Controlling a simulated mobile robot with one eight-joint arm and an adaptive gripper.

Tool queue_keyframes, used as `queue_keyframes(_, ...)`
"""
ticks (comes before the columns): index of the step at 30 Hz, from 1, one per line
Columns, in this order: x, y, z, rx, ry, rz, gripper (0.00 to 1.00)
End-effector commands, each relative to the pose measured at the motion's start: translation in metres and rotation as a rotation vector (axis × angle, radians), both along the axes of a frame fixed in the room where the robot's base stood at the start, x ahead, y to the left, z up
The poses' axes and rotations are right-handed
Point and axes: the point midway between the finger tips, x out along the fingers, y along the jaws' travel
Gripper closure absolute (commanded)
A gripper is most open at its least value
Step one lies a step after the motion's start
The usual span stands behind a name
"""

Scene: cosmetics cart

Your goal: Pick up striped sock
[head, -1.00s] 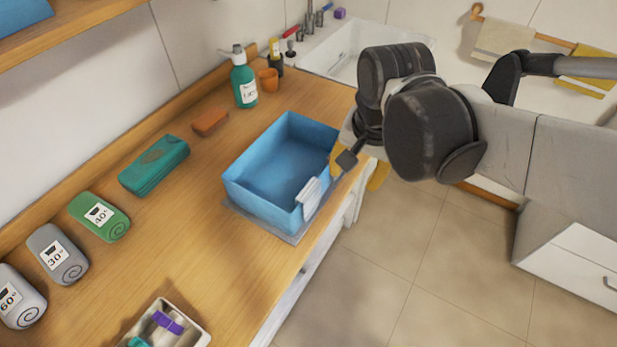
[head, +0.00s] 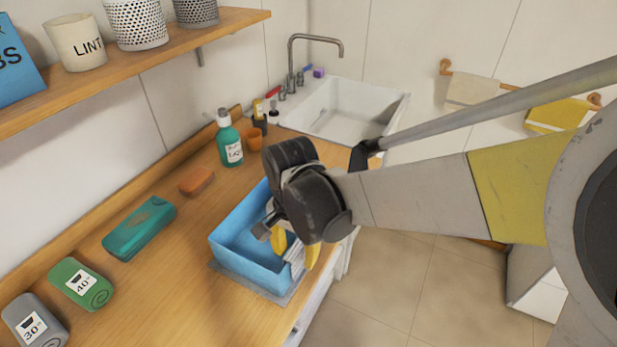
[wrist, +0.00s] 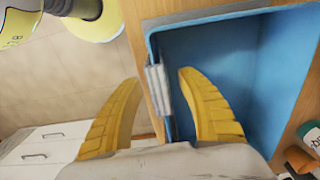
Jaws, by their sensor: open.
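The striped sock (head: 297,261), grey and white, hangs over the near right rim of the blue bin (head: 232,258). In the wrist view the sock (wrist: 158,88) lies across the bin's rim (wrist: 235,12), between the fingertips as seen from there. My gripper (head: 296,249) has yellow fingers and is open and empty. One finger shows over the bin's inside and the other outside its rim. In the wrist view my gripper (wrist: 158,76) has clear space on both sides of the sock. I cannot tell how far above the sock the tips are.
The wooden counter (head: 180,290) holds a teal pack (head: 139,228), rolled towels (head: 81,284), an orange bar (head: 196,180) and a pump bottle (head: 229,140). A white sink (head: 345,108) is behind. Open floor lies right of the counter.

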Motion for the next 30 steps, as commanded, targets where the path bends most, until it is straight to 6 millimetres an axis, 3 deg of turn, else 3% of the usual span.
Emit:
queue_keyframes(1,0.001,-0.002,-0.013,0.000,0.000,-0.001,0.54)
queue_keyframes(5,0.001,-0.001,-0.030,0.000,0.000,0.000,0.54)
queue_keyframes(12,0.001,-0.001,-0.031,0.000,0.000,0.000,0.54)
queue_keyframes(17,0.001,-0.001,-0.030,0.000,0.000,0.000,1.00)
queue_keyframes(30,0.001,-0.001,-0.029,0.000,0.000,0.001,1.00)
